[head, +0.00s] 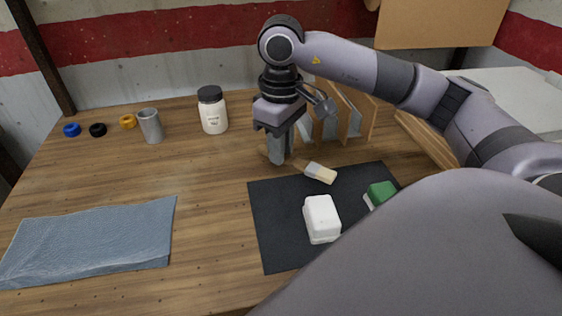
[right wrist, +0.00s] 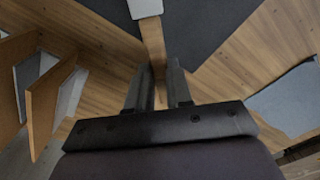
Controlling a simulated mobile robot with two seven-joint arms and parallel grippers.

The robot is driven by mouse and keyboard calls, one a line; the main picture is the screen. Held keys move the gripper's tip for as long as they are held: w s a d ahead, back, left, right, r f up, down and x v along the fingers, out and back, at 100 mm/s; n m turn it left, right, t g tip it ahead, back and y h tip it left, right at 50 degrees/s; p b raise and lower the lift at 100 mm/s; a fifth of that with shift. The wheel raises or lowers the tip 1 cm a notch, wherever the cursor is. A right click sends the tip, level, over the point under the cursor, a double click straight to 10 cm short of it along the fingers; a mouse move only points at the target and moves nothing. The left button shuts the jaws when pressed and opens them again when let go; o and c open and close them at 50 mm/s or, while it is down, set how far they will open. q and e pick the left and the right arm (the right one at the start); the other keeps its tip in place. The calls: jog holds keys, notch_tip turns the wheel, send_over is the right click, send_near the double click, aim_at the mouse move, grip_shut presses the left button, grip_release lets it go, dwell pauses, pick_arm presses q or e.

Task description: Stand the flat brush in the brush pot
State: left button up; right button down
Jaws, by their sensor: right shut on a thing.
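The flat brush (head: 320,173) has a wooden handle and a pale head; its head is over the far edge of the dark mat. In the right wrist view its handle (right wrist: 152,38) runs between the fingers. My right gripper (head: 279,157) points down and is shut on that handle; it also shows in the right wrist view (right wrist: 158,75). The fingers hide part of the handle. I cannot tell whether the brush touches the table. The brush pot (head: 150,126), a grey cylinder, stands upright at the back left, apart from the gripper. My left gripper is not in view.
A white jar with a black lid (head: 212,110) stands between pot and gripper. A wooden rack (head: 352,117) is close behind the gripper. A white block (head: 321,218) and green block (head: 381,192) lie on the mat (head: 273,225). A blue cloth (head: 90,240) lies front left.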

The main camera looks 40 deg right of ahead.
aim_at(281, 178)
jog(key=shift+f, duration=2.4)
jog(key=shift+f, duration=0.15)
jog(key=c, duration=1)
grip_release()
notch_tip(281, 178, up, 12)
jog(key=shift+r+p, duration=0.2)
jog(key=shift+p, duration=0.15)
